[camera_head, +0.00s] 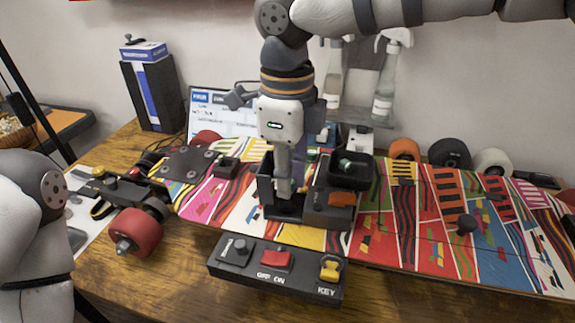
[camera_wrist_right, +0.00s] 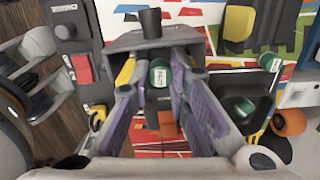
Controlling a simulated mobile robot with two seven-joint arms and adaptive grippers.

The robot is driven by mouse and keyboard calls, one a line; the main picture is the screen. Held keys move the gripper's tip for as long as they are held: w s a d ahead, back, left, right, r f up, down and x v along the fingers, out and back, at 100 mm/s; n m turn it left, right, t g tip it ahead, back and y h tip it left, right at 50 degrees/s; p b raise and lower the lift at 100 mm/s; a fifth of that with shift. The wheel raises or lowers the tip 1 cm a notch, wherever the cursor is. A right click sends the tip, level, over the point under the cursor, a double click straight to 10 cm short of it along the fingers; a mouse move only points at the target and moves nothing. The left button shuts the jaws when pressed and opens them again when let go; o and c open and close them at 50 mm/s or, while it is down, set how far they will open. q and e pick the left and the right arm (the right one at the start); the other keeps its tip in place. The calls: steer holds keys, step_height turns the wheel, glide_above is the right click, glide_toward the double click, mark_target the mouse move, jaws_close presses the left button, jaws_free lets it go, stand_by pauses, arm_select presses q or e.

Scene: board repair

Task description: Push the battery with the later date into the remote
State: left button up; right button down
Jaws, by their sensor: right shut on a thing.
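My right gripper (camera_head: 284,188) points straight down over the skateboard, with its fingers inside an upright black holder (camera_head: 265,190). In the right wrist view (camera_wrist_right: 156,68) its fingers are shut on a green battery (camera_wrist_right: 159,78) with a pale printed label, too small to read. The held battery is hidden in the head view. Another green battery (camera_wrist_right: 243,107) lies in a black tray (camera_head: 350,182) to the right of the gripper. An orange button (camera_head: 341,199) is on the dark housing in front of that tray. I cannot tell how deep the held battery sits. My left gripper is out of view.
A black control box (camera_head: 225,262) with a red switch, a yellow key and a knob stands in front of the colourful skateboard (camera_head: 405,225). A red wheel (camera_head: 136,231) is at the left. Spray bottles (camera_head: 385,85) hang behind. Wooden table (camera_head: 160,285) is bare at the front left.

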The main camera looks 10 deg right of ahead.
steer(key=shift+f, duration=0.2)
stand_by(0.5)
steer(key=shift+f, duration=0.35)
steer(key=shift+f+p, duration=0.35)
steer(key=shift+f, duration=0.9)
stand_by(2.2)
steer(key=c, duration=1.4)
jaws_free()
steer(key=shift+c, duration=0.2)
steer(key=o, duration=0.3)
steer(key=shift+o, duration=0.2)
steer(key=shift+r, duration=0.2)
